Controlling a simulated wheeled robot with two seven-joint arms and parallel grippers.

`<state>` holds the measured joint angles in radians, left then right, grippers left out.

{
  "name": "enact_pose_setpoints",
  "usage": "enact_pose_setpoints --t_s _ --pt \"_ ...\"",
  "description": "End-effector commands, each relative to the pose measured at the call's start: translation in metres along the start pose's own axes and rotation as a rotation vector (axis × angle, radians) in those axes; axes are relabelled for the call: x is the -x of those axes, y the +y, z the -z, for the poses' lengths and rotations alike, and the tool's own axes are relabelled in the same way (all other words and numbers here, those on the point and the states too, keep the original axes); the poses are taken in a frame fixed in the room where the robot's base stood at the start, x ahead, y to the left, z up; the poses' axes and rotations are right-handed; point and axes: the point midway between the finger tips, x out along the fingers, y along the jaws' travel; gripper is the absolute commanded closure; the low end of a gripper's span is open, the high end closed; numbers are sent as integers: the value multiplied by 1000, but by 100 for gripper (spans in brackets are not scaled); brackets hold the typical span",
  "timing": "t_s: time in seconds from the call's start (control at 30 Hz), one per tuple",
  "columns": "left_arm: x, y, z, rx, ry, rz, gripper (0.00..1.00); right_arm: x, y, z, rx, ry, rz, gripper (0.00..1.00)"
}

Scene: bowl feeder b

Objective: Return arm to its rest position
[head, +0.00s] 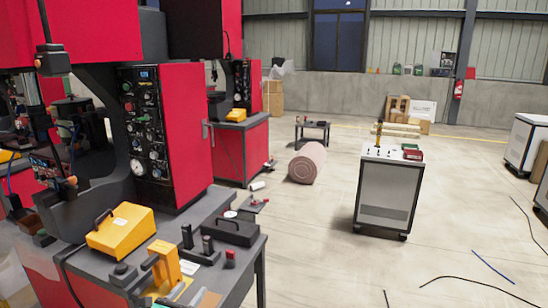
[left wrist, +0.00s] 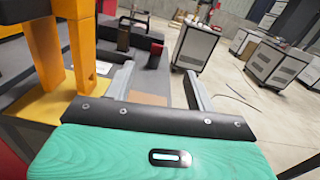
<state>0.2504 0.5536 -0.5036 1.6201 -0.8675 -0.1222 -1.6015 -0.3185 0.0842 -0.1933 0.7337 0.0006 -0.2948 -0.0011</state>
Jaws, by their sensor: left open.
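My left gripper (left wrist: 160,75) shows in the left wrist view, its two grey fingers spread apart with nothing between them. Its teal body and black crossbar fill the bottom of that view. The gripper is over the grey workbench (left wrist: 150,78), beside an orange-yellow upright stand (left wrist: 45,55) on its left. In the head view this yellow stand (head: 166,264) is on the bench at the bottom left. I cannot make out the left gripper clearly there. My right gripper is in neither view.
A yellow case (head: 120,232), a black toolbox (head: 231,232) and a red-topped black piece (head: 230,259) are on the bench beside the red machine (head: 180,140). A white cabinet (head: 388,188) stands to the right. Cables (head: 480,281) lie on otherwise open floor.

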Motion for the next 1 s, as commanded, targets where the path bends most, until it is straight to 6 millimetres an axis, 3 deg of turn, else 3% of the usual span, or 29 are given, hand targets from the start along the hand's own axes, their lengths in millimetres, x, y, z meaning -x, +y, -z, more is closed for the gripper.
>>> enact_pose_setpoints --t_s 0.37,0.57,0.67,0.8,1.0 --pt "41 -15 14 537 -10 -200 44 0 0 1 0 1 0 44" --pt "85 -24 34 987 -16 -395 44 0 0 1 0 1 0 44" --pt "125 -31 52 1308 -24 -561 44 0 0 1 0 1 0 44" --pt "194 -50 78 1775 -55 -860 44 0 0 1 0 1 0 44" --pt "276 -80 96 2192 -127 -1242 44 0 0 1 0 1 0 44"
